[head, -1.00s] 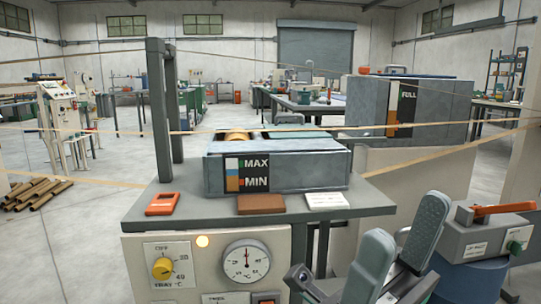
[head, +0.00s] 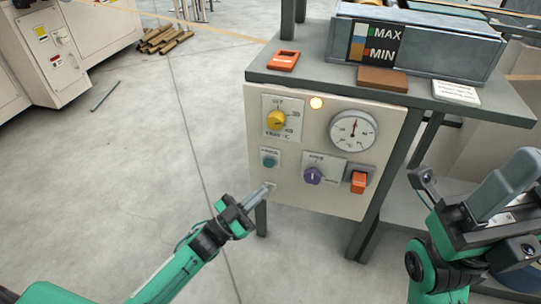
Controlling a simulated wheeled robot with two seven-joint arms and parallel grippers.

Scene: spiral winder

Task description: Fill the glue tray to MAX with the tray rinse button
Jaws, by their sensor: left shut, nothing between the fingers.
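The glue tray (head: 430,58) is a grey metal box on the bench, with a black MAX/MIN gauge plate (head: 359,45) on its front. A coloured column shows on the plate, but its exact level is too small to tell. A teal button (head: 269,160) with a small unreadable label sits at the left of the cream control panel below. My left gripper (head: 267,188) is shut and empty, its tip close to the panel's lower left, below the teal button. I cannot tell if it touches. My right gripper (head: 512,180) is at the right, away from the panel; its finger gap is unclear.
The panel also carries a yellow knob (head: 276,119), lit lamp (head: 316,103), dial (head: 353,131), purple knob (head: 312,175) and orange switch (head: 358,182). An orange item (head: 284,60), brown block (head: 382,79) and white card (head: 456,92) lie along the bench edge.

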